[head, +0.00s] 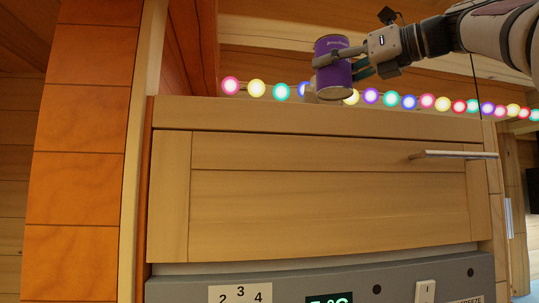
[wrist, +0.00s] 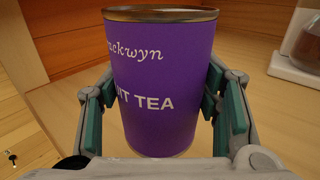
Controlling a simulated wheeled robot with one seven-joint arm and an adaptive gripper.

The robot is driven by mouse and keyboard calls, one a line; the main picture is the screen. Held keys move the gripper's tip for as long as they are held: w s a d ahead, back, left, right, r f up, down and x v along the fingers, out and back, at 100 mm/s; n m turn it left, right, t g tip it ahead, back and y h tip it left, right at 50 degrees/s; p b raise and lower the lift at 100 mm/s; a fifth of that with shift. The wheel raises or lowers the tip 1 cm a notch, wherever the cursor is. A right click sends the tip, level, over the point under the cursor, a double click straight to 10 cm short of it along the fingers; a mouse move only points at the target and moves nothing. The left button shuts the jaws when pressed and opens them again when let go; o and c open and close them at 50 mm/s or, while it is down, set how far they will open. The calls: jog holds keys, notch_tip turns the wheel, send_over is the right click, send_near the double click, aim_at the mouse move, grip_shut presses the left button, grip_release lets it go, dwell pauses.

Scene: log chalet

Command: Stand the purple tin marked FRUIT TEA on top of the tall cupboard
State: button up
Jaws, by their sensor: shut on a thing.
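The purple tin (head: 334,67) is upright or nearly so in my gripper (head: 340,65), above the top of the tall cupboard (head: 320,118) in the head view. In the wrist view the tin (wrist: 160,85) shows part of its FRUIT TEA lettering, with my gripper's fingers (wrist: 160,110) pressed on its left and right sides. In the head view the tin's base is above the cupboard's top edge. The cupboard's top surface is hidden from this low angle, so I cannot tell whether the tin touches it.
A string of coloured lights (head: 371,96) runs behind the cupboard top. A glass object (wrist: 299,42) stands on the wooden surface at the right in the wrist view. An orange panel (head: 82,150) stands left of the cupboard. A bar handle (head: 453,155) sticks out from the cupboard front.

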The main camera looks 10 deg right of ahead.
jog(key=w+a, duration=0.1)
jog(key=a, duration=0.4)
jog(key=w+a+f, duration=0.1)
jog(key=a, duration=0.4)
jog(key=w+a, duration=0.2)
jog(key=a, duration=0.4)
jog(key=shift+f, duration=1.95)
jog(key=o, duration=1.3)
jog(key=shift+f, duration=0.1)
jog(key=shift+c, duration=0.2)
jog(key=v, duration=1.2)
